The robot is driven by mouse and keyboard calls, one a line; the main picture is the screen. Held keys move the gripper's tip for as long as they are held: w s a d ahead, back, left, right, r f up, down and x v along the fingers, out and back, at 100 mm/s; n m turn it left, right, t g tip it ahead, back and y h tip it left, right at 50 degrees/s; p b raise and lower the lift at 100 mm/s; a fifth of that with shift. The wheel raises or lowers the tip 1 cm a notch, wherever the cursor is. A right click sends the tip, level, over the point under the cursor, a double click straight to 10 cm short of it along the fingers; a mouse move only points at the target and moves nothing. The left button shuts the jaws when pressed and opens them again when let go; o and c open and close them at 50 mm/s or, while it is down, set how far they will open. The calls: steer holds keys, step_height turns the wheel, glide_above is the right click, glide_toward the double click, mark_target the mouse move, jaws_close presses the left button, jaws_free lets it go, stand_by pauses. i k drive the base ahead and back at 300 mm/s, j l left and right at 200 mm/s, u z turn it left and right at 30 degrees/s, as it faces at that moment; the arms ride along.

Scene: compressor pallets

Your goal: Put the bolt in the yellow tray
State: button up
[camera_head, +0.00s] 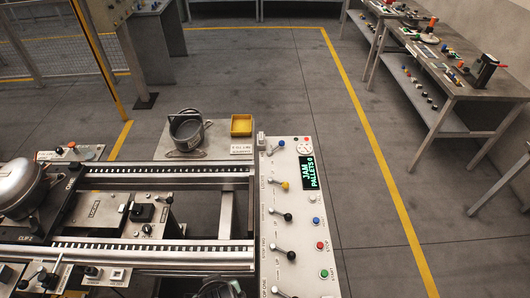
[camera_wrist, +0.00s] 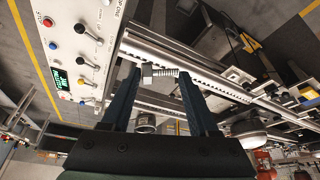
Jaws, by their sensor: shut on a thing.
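The bolt (camera_wrist: 160,72) is a grey metal bolt with a hex head at its left end and a threaded shank. In the wrist view it lies crosswise between the fingertips of my gripper (camera_wrist: 160,78), which is shut on it. The yellow tray (camera_head: 241,121) is a small square open box on a grey plate beyond the conveyor in the head view. It looks empty there. A dark shape at the bottom edge of the head view may be part of my arm; the bolt cannot be made out in that view.
A grey round pot (camera_head: 187,133) with a raised handle stands left of the tray. A white control panel (camera_head: 301,215) with levers and buttons lies right of the conveyor rails (camera_head: 165,184). A silver domed compressor (camera_head: 20,184) sits at the left. Workbenches (camera_head: 455,80) stand at the far right.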

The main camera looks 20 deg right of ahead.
mark_target(242, 128)
steer(key=l, duration=1.05)
steer(key=i+l, duration=0.15)
steer(key=l, duration=0.85)
steer(key=i+l, duration=0.2)
steer(key=i, duration=0.2)
steer(key=i+l, duration=0.2)
steer(key=i, duration=0.2)
steer(key=i+l+z, duration=0.1)
steer(key=i, duration=0.3)
steer(key=i+j, duration=0.25)
steer(key=i, duration=0.15)
steer(key=i+j, duration=0.2)
steer(key=i, duration=0.2)
steer(key=i+j, duration=0.25)
steer(key=i, duration=0.15)
